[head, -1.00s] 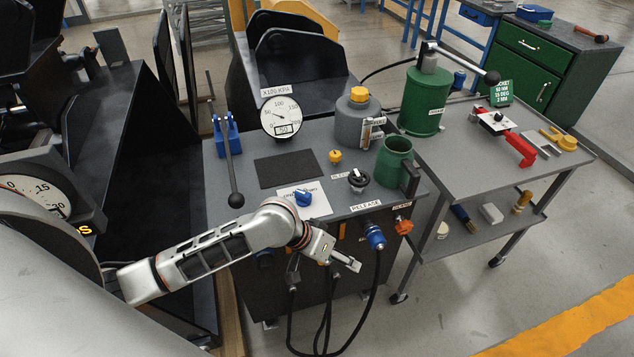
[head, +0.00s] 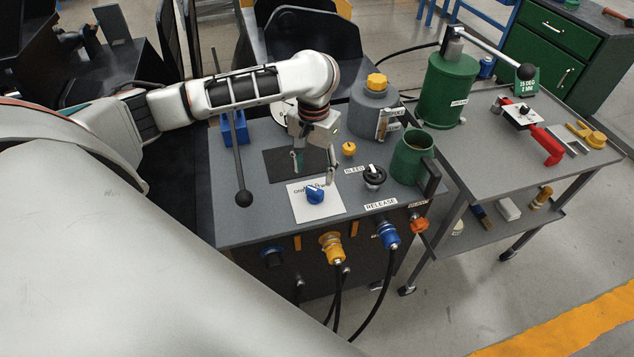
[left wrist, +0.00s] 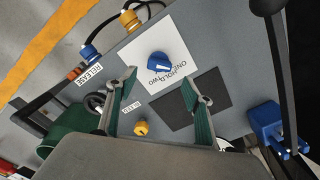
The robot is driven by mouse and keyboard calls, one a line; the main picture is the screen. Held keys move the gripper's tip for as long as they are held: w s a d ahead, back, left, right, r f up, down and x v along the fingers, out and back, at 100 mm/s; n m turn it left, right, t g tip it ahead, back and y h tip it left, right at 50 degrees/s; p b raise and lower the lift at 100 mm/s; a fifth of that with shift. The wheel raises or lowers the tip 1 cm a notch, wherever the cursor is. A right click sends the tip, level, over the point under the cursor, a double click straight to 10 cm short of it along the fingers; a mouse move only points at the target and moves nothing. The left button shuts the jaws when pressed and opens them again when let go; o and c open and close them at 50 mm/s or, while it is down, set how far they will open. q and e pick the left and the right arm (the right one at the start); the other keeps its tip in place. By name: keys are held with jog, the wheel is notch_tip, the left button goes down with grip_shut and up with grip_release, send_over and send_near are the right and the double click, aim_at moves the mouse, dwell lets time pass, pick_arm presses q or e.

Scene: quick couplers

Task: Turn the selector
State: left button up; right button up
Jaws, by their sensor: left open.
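The selector is a blue knob (head: 315,194) on a white label plate (head: 331,207) on the grey bench top. In the left wrist view the blue knob (left wrist: 158,63) shows between and beyond the fingertips, with the printed words "ONE", "HOLD" and "TWO" beside it. My left gripper (head: 315,172) is open and empty above the bench, just behind the knob in the head view. Its two green-padded fingers (left wrist: 160,84) are apart and do not touch the knob. My right gripper is not in view.
A black lever (head: 243,198) on a blue base stands left of the knob. A yellow knob (head: 349,149), a black bleed knob (head: 374,176) and a green mug (head: 412,158) stand right of it. Yellow (head: 331,247) and blue (head: 388,235) couplers with hoses sit on the front face.

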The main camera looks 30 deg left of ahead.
aim_at(314, 189)
pick_arm(q)
notch_tip(314, 189, down, 6)
jog(key=shift+f, duration=0.25)
jog(key=c, duration=1.1)
